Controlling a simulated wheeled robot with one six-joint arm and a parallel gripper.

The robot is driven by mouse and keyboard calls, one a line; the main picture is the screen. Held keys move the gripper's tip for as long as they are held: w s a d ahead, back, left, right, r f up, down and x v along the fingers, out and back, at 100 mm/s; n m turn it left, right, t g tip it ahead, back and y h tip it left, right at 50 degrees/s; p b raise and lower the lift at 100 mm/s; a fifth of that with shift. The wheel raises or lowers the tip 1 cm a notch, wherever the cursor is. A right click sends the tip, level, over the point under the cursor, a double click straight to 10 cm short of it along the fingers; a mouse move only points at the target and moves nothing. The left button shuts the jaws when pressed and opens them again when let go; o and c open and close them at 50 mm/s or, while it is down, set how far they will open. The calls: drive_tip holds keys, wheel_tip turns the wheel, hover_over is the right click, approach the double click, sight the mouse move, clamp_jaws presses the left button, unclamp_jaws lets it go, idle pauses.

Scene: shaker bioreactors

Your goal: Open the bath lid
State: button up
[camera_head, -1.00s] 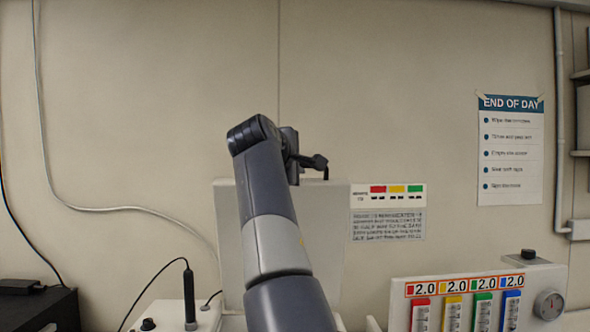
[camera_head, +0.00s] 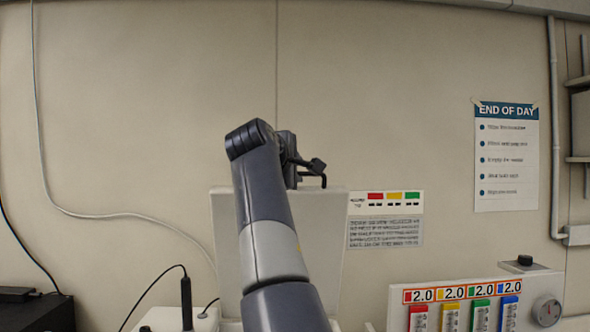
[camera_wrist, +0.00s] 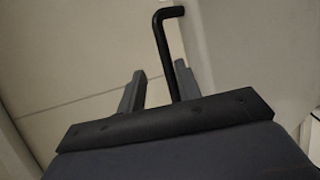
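The bath lid (camera_head: 325,225) is a pale grey panel standing upright behind my arm in the head view. A thin black handle (camera_head: 323,180) shows at its top edge; in the wrist view it is a bent black bar (camera_wrist: 162,45). My gripper (camera_head: 312,164) is beside the handle at the top of the lid. In the wrist view my gripper (camera_wrist: 160,80) has its two fingers apart, with the handle bar running between them, closer to the right finger. Whether a finger touches the bar is unclear. My arm hides the lid's left middle and lower part.
A panel with several coloured 2.0 labels (camera_head: 462,292) and a dial stands at the lower right. A white unit with a black probe (camera_head: 186,300) is at the lower left, beside a black box (camera_head: 30,310).

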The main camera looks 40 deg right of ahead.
drive_tip(key=shift+f, duration=0.1)
drive_tip(key=b+v, duration=0.1)
drive_tip(key=v, duration=1)
drive_tip(key=shift+b, duration=0.4)
drive_tip(key=shift+w+d, duration=0.15)
drive_tip(key=shift+d, duration=0.1)
drive_tip(key=p+x, duration=0.1)
drive_tip(key=x, duration=0.9)
drive_tip(key=shift+d+f+p, duration=0.15)
drive_tip(key=shift+f+p, duration=0.05)
drive_tip(key=shift+p, duration=0.2)
drive_tip(key=shift+w, duration=0.15)
